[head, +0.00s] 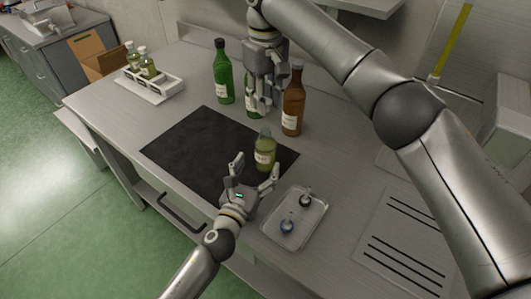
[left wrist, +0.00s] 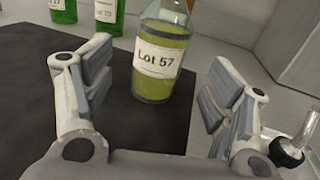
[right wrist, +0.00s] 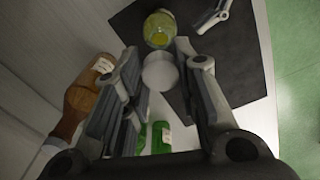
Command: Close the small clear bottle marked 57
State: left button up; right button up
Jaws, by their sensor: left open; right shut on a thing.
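The small clear bottle marked Lot 57 (head: 265,155) holds yellow-green liquid and stands upright on the black mat. Its label is readable in the left wrist view (left wrist: 160,62). My left gripper (head: 256,168) is open, with the bottle just beyond the gap between its fingers. My right gripper (head: 262,108) is above and behind the bottle, shut on a pale round cap (right wrist: 158,72). In the right wrist view the bottle (right wrist: 160,28) is apart from the held cap, and its top appears uncovered.
Green bottles (head: 223,75) and a brown bottle (head: 292,105) stand behind the mat (head: 190,150). A white rack (head: 165,90) holds small bottles at left. The mat's left part is clear.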

aim_at(266, 151)
pick_arm(q)
jog(key=x, duration=0.6)
jog(key=shift+w+d, duration=0.1)
jog(key=shift+w, duration=0.2)
jog(key=shift+c, duration=0.2)
jog(key=c, duration=1.5)
pick_arm(e)
jog(key=shift+f, duration=2.5)
jog(key=shift+f, duration=0.15)
jog(key=shift+f, duration=0.75)
jog(key=shift+f, duration=0.6)
